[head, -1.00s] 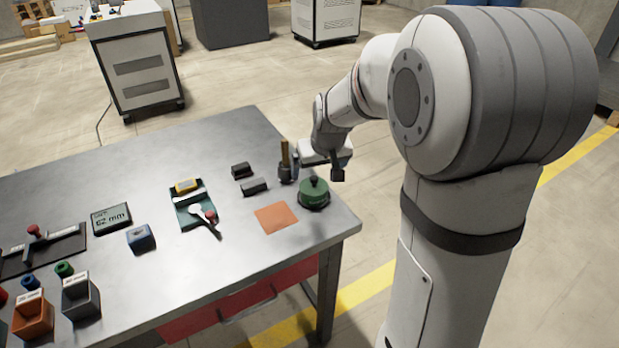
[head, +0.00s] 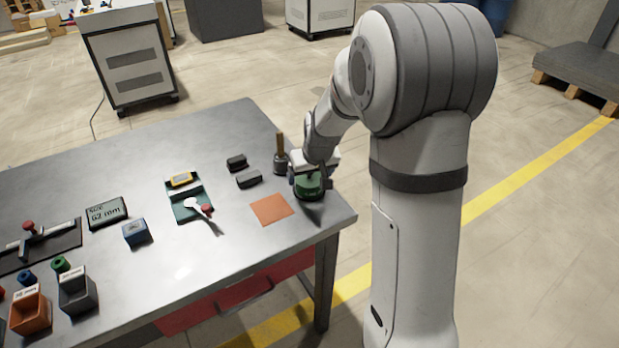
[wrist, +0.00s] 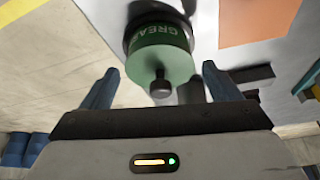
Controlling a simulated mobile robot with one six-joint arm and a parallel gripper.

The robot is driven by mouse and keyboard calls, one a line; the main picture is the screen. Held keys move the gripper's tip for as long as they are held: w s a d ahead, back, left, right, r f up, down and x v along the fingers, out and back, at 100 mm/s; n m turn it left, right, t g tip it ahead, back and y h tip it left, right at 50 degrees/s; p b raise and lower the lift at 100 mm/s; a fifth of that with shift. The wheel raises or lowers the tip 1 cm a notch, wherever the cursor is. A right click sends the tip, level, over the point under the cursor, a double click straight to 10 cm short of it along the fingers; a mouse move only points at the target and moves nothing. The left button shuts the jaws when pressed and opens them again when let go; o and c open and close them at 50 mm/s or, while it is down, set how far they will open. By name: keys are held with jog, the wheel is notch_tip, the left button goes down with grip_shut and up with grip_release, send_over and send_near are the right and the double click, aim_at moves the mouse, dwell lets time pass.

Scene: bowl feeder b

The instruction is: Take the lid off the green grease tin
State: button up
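The green grease tin (head: 311,187) stands near the right end of the metal table, partly covered by my gripper in the head view. In the wrist view the tin (wrist: 158,52) shows its "GREASE" lettering. Its green lid (wrist: 165,66) is on, with a dark knob (wrist: 160,88) at the centre. My gripper (wrist: 160,82) is open, with one finger on each side of the knob and a clear gap to both. In the head view my gripper (head: 312,180) is right at the tin. I cannot tell its exact height over the knob.
An orange square mat (head: 271,209) lies left of the tin. A pot with a brush (head: 281,158) stands close behind-left of it. Two dark blocks (head: 248,179) lie further left. The table's right edge is close to the tin.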

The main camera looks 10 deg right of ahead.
jog(key=c, duration=0.8)
jog(key=shift+o, duration=0.2)
jog(key=shift+r, duration=0.1)
